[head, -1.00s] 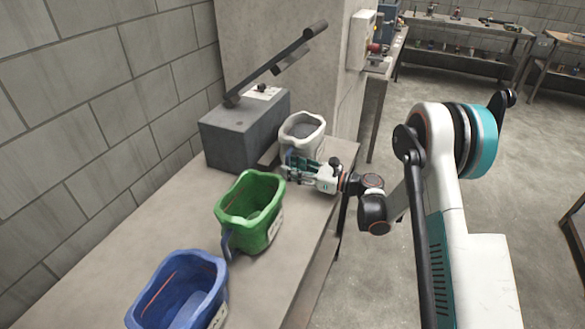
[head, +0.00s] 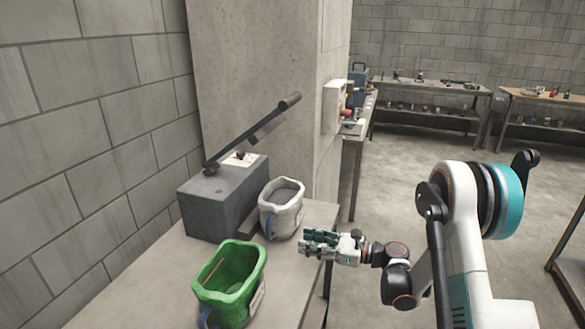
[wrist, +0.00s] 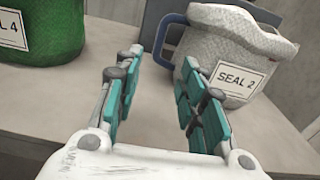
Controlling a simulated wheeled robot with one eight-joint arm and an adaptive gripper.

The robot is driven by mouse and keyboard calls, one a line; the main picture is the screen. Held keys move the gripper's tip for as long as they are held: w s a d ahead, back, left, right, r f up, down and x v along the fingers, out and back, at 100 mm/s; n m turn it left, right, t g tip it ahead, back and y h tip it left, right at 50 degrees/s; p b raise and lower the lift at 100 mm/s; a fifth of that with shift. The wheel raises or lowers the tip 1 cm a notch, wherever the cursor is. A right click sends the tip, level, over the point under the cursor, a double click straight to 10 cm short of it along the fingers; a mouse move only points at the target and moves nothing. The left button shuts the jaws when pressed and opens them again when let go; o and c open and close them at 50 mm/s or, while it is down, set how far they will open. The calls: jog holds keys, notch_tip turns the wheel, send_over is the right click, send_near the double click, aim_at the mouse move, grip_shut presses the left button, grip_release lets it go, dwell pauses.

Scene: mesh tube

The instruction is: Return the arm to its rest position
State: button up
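My gripper (head: 322,243) is at the right edge of the table, in front of and to the right of the white bin. In the wrist view my gripper (wrist: 155,95) has its teal finger pads apart with nothing between them. The table top and part of the white bin show beyond the fingers. My arm reaches in from the right of the head view, bent at the elbow.
The white bin (head: 284,215), labelled "SEAL 2" in the wrist view (wrist: 238,78), stands by a grey box sealer (head: 222,200) with a raised lever. A green bin (head: 232,290) stands nearer on the table (head: 160,275). Workbenches (head: 425,90) line the back; open floor lies right.

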jog(key=s+d+r+n+h, duration=0.2)
jog(key=s+r+n+h, duration=0.75)
jog(key=s+r, duration=0.3)
jog(key=s+d+r+n+h, duration=0.1)
jog(key=s+d+n+h, duration=0.2)
jog(key=s, duration=0.7)
jog(key=s+d+r+n+t+h, duration=0.1)
jog(key=s+d+n+h, duration=0.3)
jog(key=s+d+n, duration=0.4)
jog(key=s+n, duration=0.1)
jog(key=s, duration=0.2)
jog(key=shift+s+d+r, duration=0.15)
jog(key=shift+r, duration=0.05)
